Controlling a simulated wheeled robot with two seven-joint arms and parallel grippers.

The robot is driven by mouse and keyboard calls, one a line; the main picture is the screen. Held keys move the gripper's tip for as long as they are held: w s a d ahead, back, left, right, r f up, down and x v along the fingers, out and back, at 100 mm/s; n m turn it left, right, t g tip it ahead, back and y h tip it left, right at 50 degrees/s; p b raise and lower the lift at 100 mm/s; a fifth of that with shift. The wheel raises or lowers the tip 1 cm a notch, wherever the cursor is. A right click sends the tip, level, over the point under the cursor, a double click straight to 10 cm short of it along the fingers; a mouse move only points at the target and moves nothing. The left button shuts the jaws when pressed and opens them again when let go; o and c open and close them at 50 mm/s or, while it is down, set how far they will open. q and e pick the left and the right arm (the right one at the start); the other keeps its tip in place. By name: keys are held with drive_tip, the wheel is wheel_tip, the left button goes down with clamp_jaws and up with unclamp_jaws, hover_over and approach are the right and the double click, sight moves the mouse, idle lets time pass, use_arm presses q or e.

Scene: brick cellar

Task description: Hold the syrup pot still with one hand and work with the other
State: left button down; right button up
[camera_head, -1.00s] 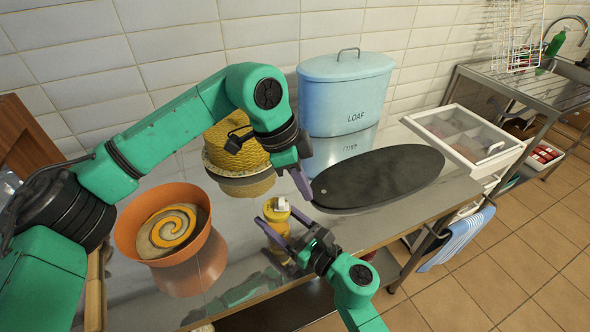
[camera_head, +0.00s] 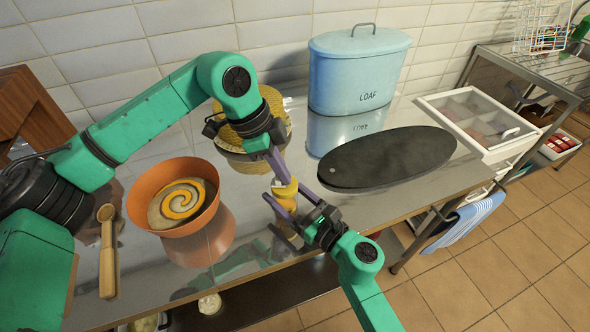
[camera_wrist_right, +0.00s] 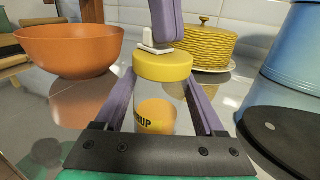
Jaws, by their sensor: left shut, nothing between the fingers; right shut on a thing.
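The syrup pot (camera_head: 286,190) is a small clear pot with a yellow lid, upright on the steel counter. In the right wrist view its label ending in "RUP" (camera_wrist_right: 156,124) shows, and a small white piece (camera_wrist_right: 155,48) sits on the lid (camera_wrist_right: 163,66). My right gripper (camera_head: 295,202) is shut on the pot from the front, a finger on each side. My left gripper (camera_head: 277,166) is shut and empty, its fingertips pointing down at the top of the lid. A purple left finger (camera_wrist_right: 167,20) shows right by the white piece; I cannot tell whether it touches.
An orange bowl (camera_head: 165,208) and a wooden spoon (camera_head: 107,255) are left. A yellow woven dome (camera_head: 240,137) stands behind the pot. A blue LOAF bin (camera_head: 355,75) and dark oval board (camera_head: 390,157) are right. The counter's front edge lies close to the pot.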

use_arm(q)
drive_tip(key=shift+a+f, duration=0.1)
use_arm(e)
drive_tip(key=shift+d, duration=0.1)
use_arm(q)
drive_tip(key=shift+d, duration=0.4)
use_arm(e)
drive_tip(key=o, duration=1.5)
drive_tip(key=shift+c, duration=0.2)
use_arm(q)
wheel_tip(320, 180, up, 10)
drive_tip(key=shift+f, duration=0.2)
drive_tip(key=shift+a, duration=0.1)
use_arm(e)
drive_tip(key=v, duration=1.2)
